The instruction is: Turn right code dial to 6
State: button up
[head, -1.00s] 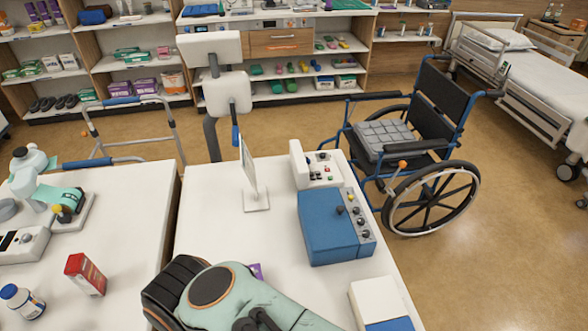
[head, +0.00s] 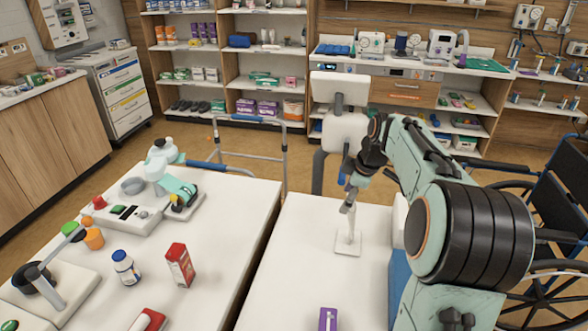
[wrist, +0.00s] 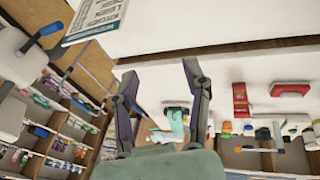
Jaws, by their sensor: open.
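The code dial is not visible in either view now. A sliver of the blue box (head: 398,283) shows at the right of the white table, and my arm hides the rest, including its knob panel.
A printed sign (wrist: 95,18) is close by in the wrist view. A purple box (head: 328,319) lies at the table's front. The left table holds a red carton (head: 179,266) and a white bottle (head: 125,268). A wheelchair (head: 560,200) stands at right.

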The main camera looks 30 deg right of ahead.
jog(key=s+d+f+m, duration=0.2)
jog(key=s+d+f, duration=0.25)
jog(key=d, duration=0.25)
jog(key=s+d+f+m, duration=0.2)
jog(key=s+d+f, duration=0.2)
jog(key=s+d, duration=0.3)
jog(key=s+d+f+m, duration=0.1)
jog(key=s+f, duration=0.1)
jog(key=s, duration=0.2)
jog(key=s+d+f+m, duration=0.2)
jog(key=s, duration=0.2)
jog(key=s+d+f+m, duration=0.1)
jog(key=s+d+f, duration=0.1)
jog(key=s, duration=0.2)
jog(key=shift+s+d+f, duration=0.2)
jog(key=shift+d+f, duration=0.05)
jog(key=x, duration=0.5)
jog(key=shift+w+a+f, duration=0.1)
jog(key=shift+w+f, duration=0.05)
jog(key=shift+f, duration=0.15)
jog(key=shift+w+f, duration=0.15)
jog(key=shift+f, duration=0.15)
grip_shut()
